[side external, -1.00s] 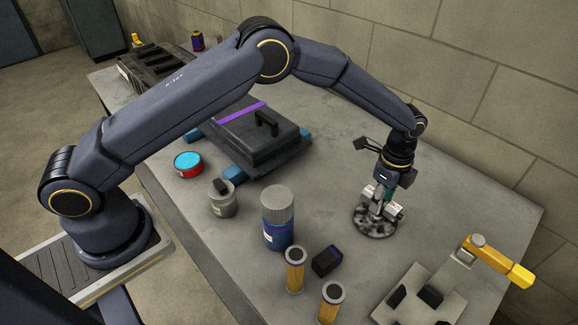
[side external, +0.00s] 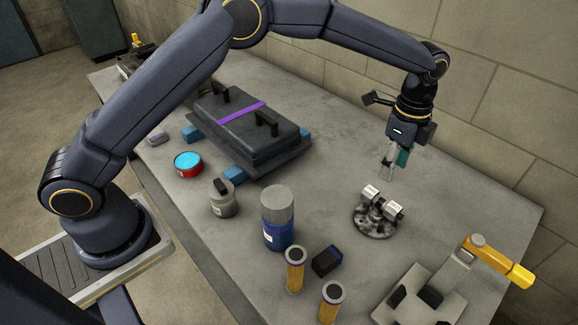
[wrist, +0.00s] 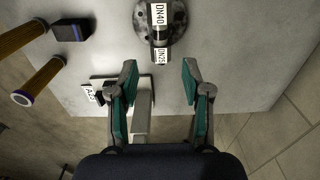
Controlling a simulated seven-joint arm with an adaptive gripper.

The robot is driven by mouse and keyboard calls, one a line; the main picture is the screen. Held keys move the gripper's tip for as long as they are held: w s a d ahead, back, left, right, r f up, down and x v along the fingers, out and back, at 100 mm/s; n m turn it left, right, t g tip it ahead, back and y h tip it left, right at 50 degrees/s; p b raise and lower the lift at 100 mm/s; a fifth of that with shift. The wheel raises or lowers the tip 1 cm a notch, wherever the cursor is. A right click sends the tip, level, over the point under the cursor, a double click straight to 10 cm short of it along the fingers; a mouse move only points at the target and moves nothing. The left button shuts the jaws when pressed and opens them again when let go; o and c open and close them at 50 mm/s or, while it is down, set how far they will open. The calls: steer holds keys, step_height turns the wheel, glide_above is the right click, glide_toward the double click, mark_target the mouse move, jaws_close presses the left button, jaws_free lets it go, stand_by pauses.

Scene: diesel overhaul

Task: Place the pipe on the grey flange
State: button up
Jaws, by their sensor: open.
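The grey flange (side external: 374,226) is a round, mottled disc lying flat on the table at the right; it also shows at the top of the wrist view (wrist: 178,28). The pipe (side external: 380,205) is a short metal piece with white-labelled ends, resting on top of the flange. In the wrist view the pipe (wrist: 160,36) shows labels reading DN40 and DN25. My gripper (side external: 386,174) is above the flange and pipe, apart from both. In the wrist view its green-padded fingers (wrist: 159,74) are spread with nothing between them.
A fixture plate with a yellow-handled clamp (side external: 500,262) stands to the right. A black case (side external: 245,128) lies behind.

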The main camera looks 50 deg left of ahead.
steer(key=s+a+r+n+t, duration=0.1)
steer(key=s+a+r+n, duration=0.35)
steer(key=a+r, duration=0.3)
steer(key=s+a+r+n+t, duration=0.25)
steer(key=s+a+r, duration=0.3)
steer(key=r, duration=0.35)
steer(key=s+a+n+t, duration=0.1)
steer(key=s+a+n, duration=0.4)
steer(key=s, duration=0.4)
steer(key=s+a+f+n+t, duration=0.1)
steer(key=s+a+n, duration=0.4)
steer(key=s, duration=0.5)
steer(key=shift+s+f+n, duration=0.25)
steer(key=shift+f+n, duration=0.05)
steer(key=shift+n, duration=0.2)
